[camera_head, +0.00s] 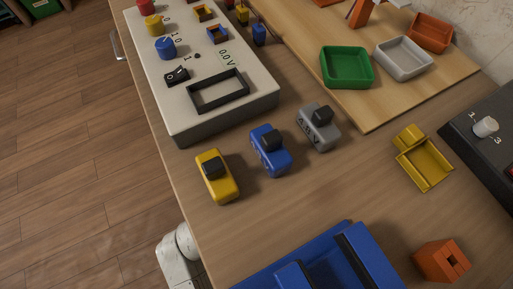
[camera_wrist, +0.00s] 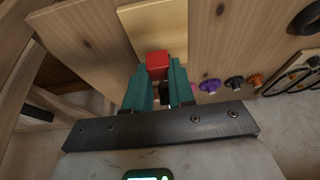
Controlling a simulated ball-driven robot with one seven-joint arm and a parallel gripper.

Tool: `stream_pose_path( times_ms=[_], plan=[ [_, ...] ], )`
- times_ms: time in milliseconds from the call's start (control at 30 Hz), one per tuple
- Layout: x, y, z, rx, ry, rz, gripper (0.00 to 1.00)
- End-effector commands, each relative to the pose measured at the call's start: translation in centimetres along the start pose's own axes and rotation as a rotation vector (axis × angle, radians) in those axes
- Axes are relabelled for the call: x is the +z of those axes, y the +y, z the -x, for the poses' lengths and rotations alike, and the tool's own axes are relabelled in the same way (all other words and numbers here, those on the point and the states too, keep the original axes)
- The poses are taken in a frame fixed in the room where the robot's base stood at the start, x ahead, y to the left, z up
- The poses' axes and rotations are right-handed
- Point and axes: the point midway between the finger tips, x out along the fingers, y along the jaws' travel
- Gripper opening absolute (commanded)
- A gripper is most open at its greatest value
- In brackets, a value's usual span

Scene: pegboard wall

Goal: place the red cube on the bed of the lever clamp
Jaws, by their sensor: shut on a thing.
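The red cube (camera_wrist: 158,62) is between the tips of the teal fingers of my gripper (camera_wrist: 157,74) in the wrist view. My gripper is shut on it. A pale wooden panel or board (camera_wrist: 157,27) lies behind the cube; the gap between them cannot be told. I cannot make out the lever clamp for sure in either view. The head view shows neither my gripper nor the red cube.
In the head view the table holds yellow (camera_head: 217,176), blue (camera_head: 270,150) and grey (camera_head: 318,127) switch-topped blocks, a white control panel (camera_head: 215,110), a green tray (camera_head: 347,68), a blue object (camera_head: 318,265) and an orange block (camera_head: 442,260). Knobs (camera_wrist: 210,85) show right of my gripper.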

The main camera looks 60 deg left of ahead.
Motion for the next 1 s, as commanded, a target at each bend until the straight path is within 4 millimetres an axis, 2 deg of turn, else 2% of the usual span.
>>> stream_pose_path(
  times_ms=[33, 100, 367, 533, 700, 1000],
  plan=[
    [-0.1, 0.1, -1.4, 0.003, 0.000, -0.002, 0.00],
    [-0.5, 0.1, -2.4, 0.002, 0.001, -0.001, 0.00],
    [-1.1, 0.1, -3.8, 0.000, 0.001, 0.000, 0.00],
    [-1.6, 0.1, -6.3, 0.001, 0.001, -0.001, 0.00],
    [-0.6, 0.1, -8.5, 0.000, 0.000, 0.001, 0.00],
    [-0.6, 0.1, -8.5, 0.000, 0.000, 0.000, 0.00]
  ],
)
